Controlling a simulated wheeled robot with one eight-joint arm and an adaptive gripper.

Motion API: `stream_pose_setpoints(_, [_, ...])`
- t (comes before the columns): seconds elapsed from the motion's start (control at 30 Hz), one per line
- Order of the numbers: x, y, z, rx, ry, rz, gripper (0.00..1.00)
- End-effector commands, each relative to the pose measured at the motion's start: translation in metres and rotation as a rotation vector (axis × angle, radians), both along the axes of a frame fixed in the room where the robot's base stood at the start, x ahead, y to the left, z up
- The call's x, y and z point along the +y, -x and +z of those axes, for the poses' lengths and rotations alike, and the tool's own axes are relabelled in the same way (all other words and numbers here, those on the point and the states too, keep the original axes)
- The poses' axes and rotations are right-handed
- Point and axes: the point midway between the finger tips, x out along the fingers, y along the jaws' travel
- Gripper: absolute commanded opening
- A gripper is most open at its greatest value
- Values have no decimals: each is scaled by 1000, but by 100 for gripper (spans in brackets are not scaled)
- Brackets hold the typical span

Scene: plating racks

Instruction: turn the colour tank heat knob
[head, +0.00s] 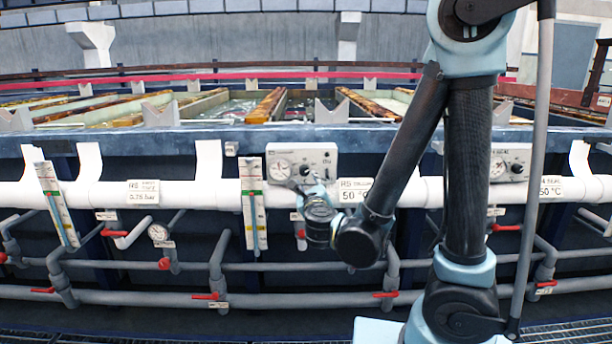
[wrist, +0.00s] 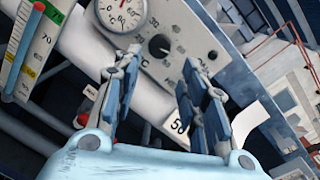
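A pale control box (head: 290,158) with a round dial hangs on the tank front, left of my forearm. In the wrist view the box face (wrist: 192,42) carries a black round heat knob (wrist: 159,46) with a scale around it and a white temperature dial (wrist: 122,11). My gripper (head: 312,190) is in front of the lower part of this box and hides some of it. In the wrist view my gripper (wrist: 162,64) is open and empty, its fingers apart. The knob shows between and beyond the fingertips; I see no contact.
A label reading R5 and 50 (head: 354,190) is partly behind my arm. A similar box (head: 508,162) is at the right. A strip thermometer (head: 253,206) stands left of my gripper. Grey pipes with red valve handles (head: 206,296) run below.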

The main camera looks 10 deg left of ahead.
Motion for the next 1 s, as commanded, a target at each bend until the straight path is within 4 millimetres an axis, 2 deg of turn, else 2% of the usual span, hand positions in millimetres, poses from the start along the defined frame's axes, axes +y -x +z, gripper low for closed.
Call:
stream_pose_setpoints(0.6, [25, -78, 0, 0, 0, -2, 39])
stream_pose_setpoints(0.8, [30, -92, 0, 0, 0, -1, 39])
stream_pose_setpoints(1.0, [31, -95, 0, 0, 0, -1, 39])
